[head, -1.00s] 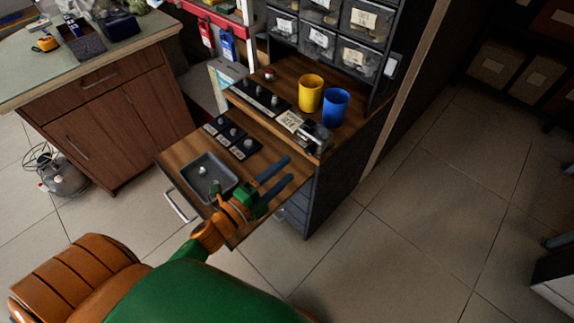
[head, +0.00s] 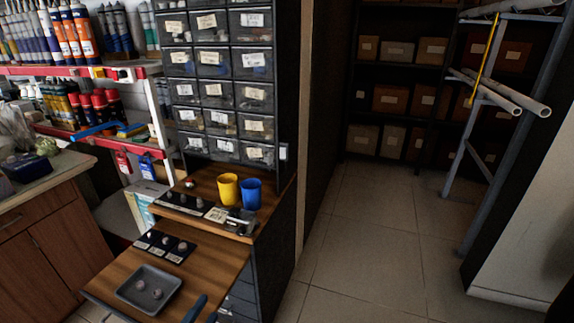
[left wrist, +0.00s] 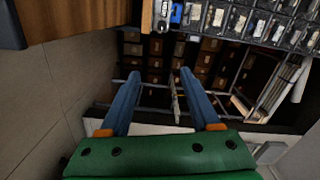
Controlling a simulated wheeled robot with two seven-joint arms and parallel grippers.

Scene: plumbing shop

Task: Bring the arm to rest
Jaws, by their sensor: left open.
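My left gripper (head: 203,312) shows only its blue fingertips at the bottom edge of the head view, beside the pulled-out wooden board's front right. In the left wrist view it (left wrist: 158,85) is open, with its two blue fingers apart and nothing between them. The rest of my left arm is cut off below the head view. My right gripper is in neither view.
A grey tray (head: 128,299) with small round pieces lies on the wooden board (head: 207,272). Behind are a yellow cup (head: 228,188), a blue cup (head: 251,193) and labelled drawers (head: 215,58). Floor (head: 375,240) to the right is clear; a pipe rack (head: 483,130) stands beyond.

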